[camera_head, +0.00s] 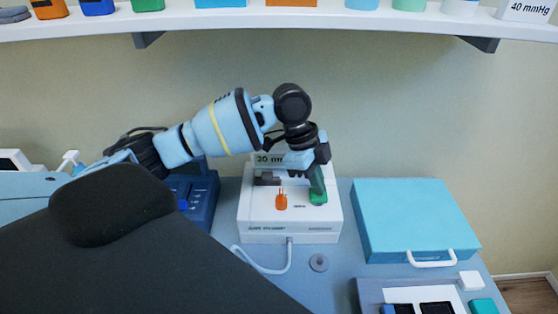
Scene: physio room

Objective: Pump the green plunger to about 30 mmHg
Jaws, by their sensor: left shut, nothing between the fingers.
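A white pump unit (262,226) stands on the blue-grey table against the wall. Its green plunger (318,198) is on the right of its top, and an orange part (281,200) is left of it. The fingertips look close to or touching the plunger; I cannot tell which. My right gripper is not in view.
A light blue case (415,215) with a white handle lies right of the pump. A grey tray (370,290) is at front right. A dark blue device (195,195) is at left. A shelf (300,20) runs above. A grey knob (319,262) lies in front.

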